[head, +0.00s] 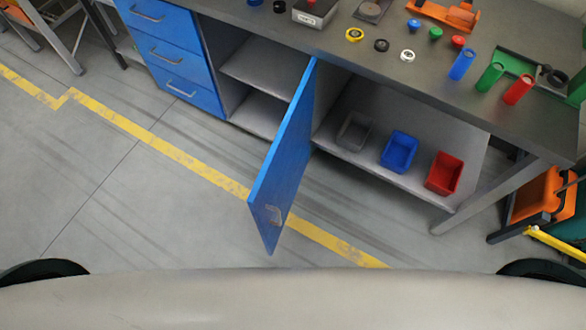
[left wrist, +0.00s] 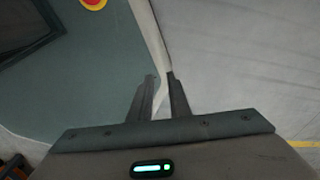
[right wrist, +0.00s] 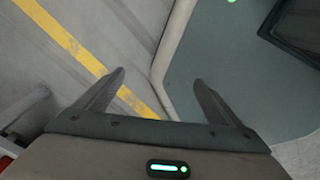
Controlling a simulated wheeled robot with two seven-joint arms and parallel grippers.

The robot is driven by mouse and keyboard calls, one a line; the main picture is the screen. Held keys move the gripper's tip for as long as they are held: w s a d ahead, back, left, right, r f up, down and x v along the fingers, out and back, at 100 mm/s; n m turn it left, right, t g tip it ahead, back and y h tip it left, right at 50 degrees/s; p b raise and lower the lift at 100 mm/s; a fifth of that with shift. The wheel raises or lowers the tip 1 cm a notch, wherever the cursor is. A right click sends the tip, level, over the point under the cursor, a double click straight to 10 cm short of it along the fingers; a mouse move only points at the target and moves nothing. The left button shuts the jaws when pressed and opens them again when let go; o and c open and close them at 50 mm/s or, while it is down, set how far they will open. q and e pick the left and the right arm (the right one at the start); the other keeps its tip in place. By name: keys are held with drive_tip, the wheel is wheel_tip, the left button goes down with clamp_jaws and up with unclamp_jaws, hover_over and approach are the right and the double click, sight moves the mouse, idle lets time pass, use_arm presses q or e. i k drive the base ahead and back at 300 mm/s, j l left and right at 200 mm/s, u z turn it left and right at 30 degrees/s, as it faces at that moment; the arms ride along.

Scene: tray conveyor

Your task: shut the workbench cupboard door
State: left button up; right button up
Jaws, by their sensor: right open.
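The blue cupboard door (head: 286,158) stands wide open in the head view, swung out from the workbench (head: 440,85) towards me. Its hinged edge is by the upright between two open compartments. A handle (head: 273,214) sits near its free end, low in the picture. My grippers are outside the head view and away from the door. My left gripper (left wrist: 161,75) shows in the left wrist view with a narrow gap between its fingers and nothing seen in it. My right gripper (right wrist: 159,76) is open and empty above the floor, in front of my body.
The right compartment holds a grey bin (head: 354,131), a blue bin (head: 399,151) and a red bin (head: 443,173). Blue drawers (head: 172,50) are shut at the left. Coloured parts stand on the bench top. An orange bin (head: 537,195) is at far right. Floor around the door is clear.

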sight(271, 197)
drive_tip(key=k+l+z, duration=0.1)
drive_tip(key=k, duration=0.4)
drive_tip(key=k+l+z, duration=0.1)
drive_tip(key=k+l, duration=0.2)
drive_tip(key=k, duration=0.25)
drive_tip(key=k+l+z, duration=0.1)
drive_tip(key=k+l, duration=0.2)
drive_tip(key=k, duration=0.2)
